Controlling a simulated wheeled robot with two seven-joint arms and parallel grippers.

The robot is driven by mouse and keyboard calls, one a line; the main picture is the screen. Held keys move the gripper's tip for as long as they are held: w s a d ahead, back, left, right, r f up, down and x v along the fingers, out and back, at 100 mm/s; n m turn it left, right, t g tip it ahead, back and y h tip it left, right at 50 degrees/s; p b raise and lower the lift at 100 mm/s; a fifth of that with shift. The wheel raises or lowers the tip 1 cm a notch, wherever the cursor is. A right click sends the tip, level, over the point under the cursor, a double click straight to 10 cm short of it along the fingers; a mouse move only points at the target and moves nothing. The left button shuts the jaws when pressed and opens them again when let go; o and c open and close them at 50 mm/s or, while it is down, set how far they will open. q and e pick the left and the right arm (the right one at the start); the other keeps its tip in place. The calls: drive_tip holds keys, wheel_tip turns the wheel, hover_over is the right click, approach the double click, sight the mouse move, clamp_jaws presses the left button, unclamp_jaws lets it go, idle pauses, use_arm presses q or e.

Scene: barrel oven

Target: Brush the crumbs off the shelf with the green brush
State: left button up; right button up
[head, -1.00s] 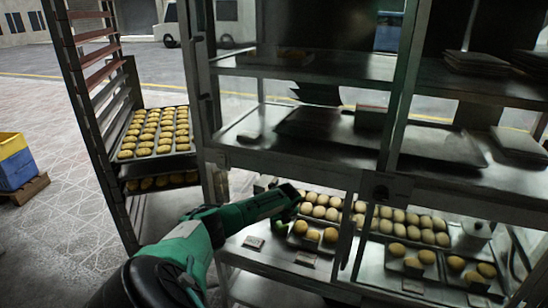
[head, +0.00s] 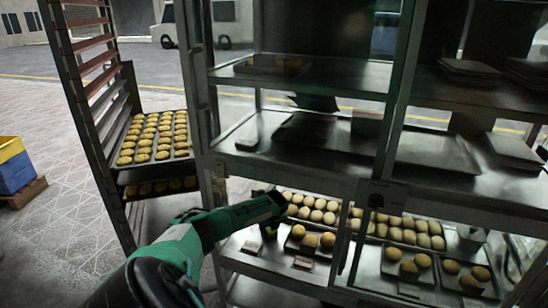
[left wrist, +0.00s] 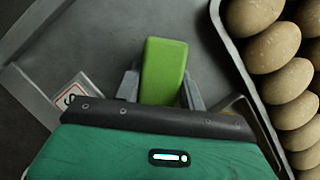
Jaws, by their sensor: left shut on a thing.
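My left gripper (head: 282,203) reaches in from the left over the lower shelf (head: 245,250), at the left end of the bun trays. In the left wrist view the gripper (left wrist: 162,92) is shut on the green brush (left wrist: 164,68), a bright green block standing up between the fingers. Below it is a grey metal surface, with a tray of buns (left wrist: 272,48) close on the right. The brush's lower end is hidden, and I cannot make out crumbs in either view. My right gripper is not in view.
Bun trays (head: 310,243) and small cards (head: 302,262) lie on the lower shelf. A frame post (head: 345,235) stands right of the gripper, and the upper shelf (head: 290,168) hangs above. A rack with a bun tray (head: 153,137) stands left. A card with a sign (left wrist: 70,95) lies below the gripper.

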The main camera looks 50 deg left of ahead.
sight(257, 228)
use_arm(q)
drive_tip(key=shift+s+a, duration=0.75)
drive_tip(key=shift+a, duration=0.3)
drive_tip(key=shift+s+a, duration=0.7)
drive_tip(key=shift+a, duration=0.35)
drive_tip(key=shift+s+a+b, duration=0.35)
drive_tip(key=shift+s+a, duration=0.2)
drive_tip(key=shift+a, duration=0.3)
drive_tip(key=shift+s+a+b, duration=0.3)
drive_tip(key=shift+s+a, duration=0.2)
drive_tip(key=shift+a, duration=0.3)
drive_tip(key=shift+f, duration=0.1)
drive_tip(key=shift+w+d+p, duration=0.3)
drive_tip(key=shift+w+d, duration=0.2)
drive_tip(key=shift+d, duration=0.35)
drive_tip(key=shift+w+d+f, duration=0.1)
drive_tip(key=shift+w+d, duration=0.25)
drive_tip(key=shift+d, duration=0.2)
drive_tip(key=shift+w+d+f, duration=0.1)
drive_tip(key=shift+w+d, duration=0.2)
drive_tip(key=shift+d, duration=0.25)
